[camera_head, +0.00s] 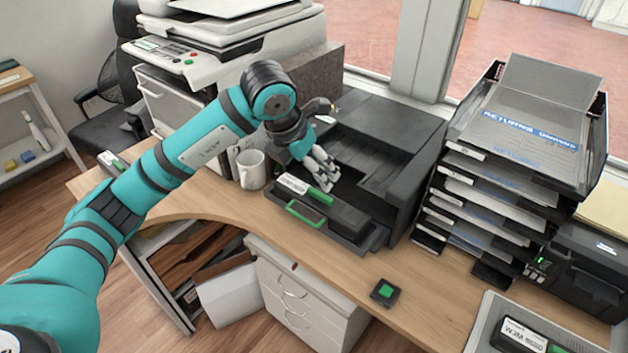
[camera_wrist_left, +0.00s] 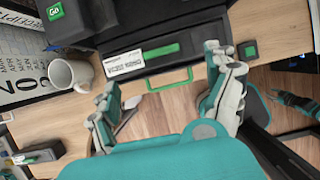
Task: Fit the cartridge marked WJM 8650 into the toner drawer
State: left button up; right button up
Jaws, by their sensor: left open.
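A black cartridge (camera_head: 522,337) with a white label starting WJM lies in a grey tray at the lower right; its number is unclear. The toner drawer (camera_head: 372,240) of the black printer is pulled out, with a green handle (camera_head: 305,213). Another black cartridge with a white label and green strip sits in it; its label (camera_wrist_left: 141,58) is too blurred to read surely. My left gripper (camera_head: 326,178) is open and empty above that cartridge; its fingers (camera_wrist_left: 168,95) also show in the wrist view. My right gripper (camera_wrist_left: 296,101) seems to show small at the wrist view's right edge.
A white mug (camera_head: 251,170) stands left of the printer. Another labelled cartridge (camera_head: 112,162) lies at the desk's left end. Stacked trays (camera_head: 478,215) stand to the right. A green-topped pad (camera_head: 385,292) lies near the front edge, with bare desk around it.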

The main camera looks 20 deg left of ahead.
pick_arm(q)
jog(key=shift+v, duration=1.2)
